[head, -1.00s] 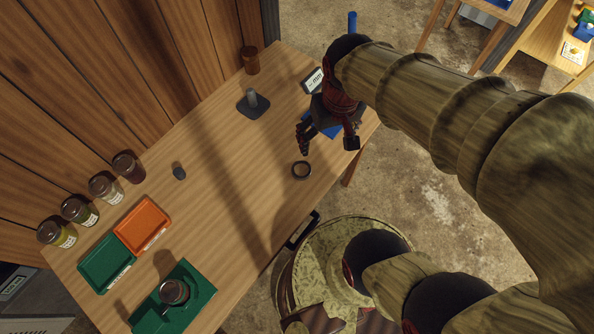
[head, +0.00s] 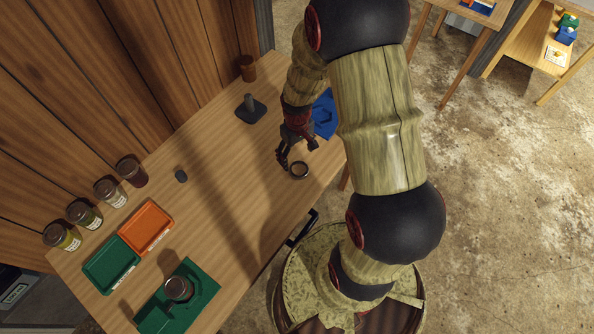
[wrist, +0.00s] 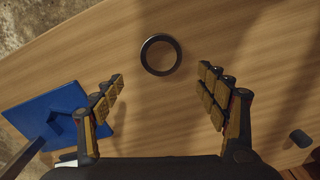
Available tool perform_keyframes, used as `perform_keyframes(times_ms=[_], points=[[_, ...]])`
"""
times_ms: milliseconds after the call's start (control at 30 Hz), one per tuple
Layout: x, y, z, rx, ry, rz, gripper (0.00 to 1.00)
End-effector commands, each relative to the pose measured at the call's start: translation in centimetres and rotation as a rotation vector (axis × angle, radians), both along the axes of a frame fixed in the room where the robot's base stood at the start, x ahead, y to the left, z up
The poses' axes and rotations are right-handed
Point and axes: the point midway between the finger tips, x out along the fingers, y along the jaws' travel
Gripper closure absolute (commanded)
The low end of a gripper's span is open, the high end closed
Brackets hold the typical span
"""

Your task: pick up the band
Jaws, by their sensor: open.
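The band, a dark thin ring (head: 299,177), lies flat on the wooden table near its front edge. In the wrist view the band (wrist: 144,56) is whole and unobstructed, just beyond my fingertips and about midway between them sideways. My gripper (head: 297,156) is open and empty, with its fingers spread above the table beside the band. In the wrist view my gripper (wrist: 161,75) shows both padded fingers apart, with bare table between them. No contact with the band shows.
A grey post on a dark base (head: 250,108) and a brown cup (head: 247,68) stand farther back. Orange (head: 147,228) and green (head: 110,264) trays and several jars occupy the left. The table around the band is clear.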

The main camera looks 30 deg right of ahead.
Motion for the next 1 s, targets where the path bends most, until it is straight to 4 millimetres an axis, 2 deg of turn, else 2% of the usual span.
perform_keyframes(times_ms=[233,500,767,1000], points=[[-0.4,0.1,-2.1,0.001,0.003,-0.001,0.26],[-0.9,0.2,-5.8,0.001,0.003,-0.001,0.26],[-0.8,0.2,-6.1,0.0,0.001,-0.001,0.26],[-0.8,0.2,-6.0,0.0,0.001,-0.001,0.4]])
